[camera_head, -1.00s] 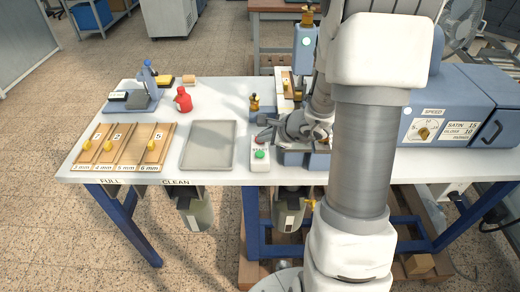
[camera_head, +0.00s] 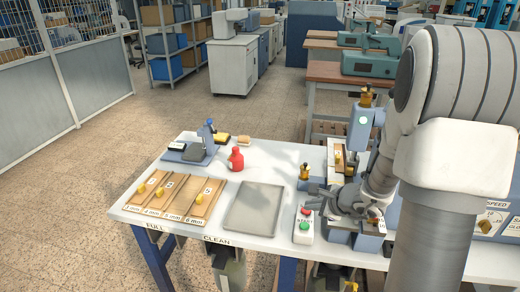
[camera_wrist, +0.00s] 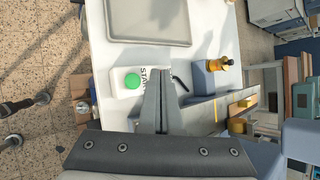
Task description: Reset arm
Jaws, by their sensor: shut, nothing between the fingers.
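My gripper (camera_head: 318,199) is shut and empty over the table, close to the start box. In the wrist view its fingers (camera_wrist: 160,85) are together, with nothing between them. The start box (camera_head: 304,226) is white with a green button and a red button. In the wrist view only its green button (camera_wrist: 132,81) shows clearly; my fingers hide part of the box. My arm covers much of the blue-grey stamping machine at the right.
A grey tray (camera_head: 254,208) lies left of the start box. Wooden boards with yellow knobs (camera_head: 188,199), a red bottle (camera_head: 236,159) and a blue stand (camera_head: 206,142) are on the left. A small yellow-topped post (camera_head: 304,172) stands near my gripper.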

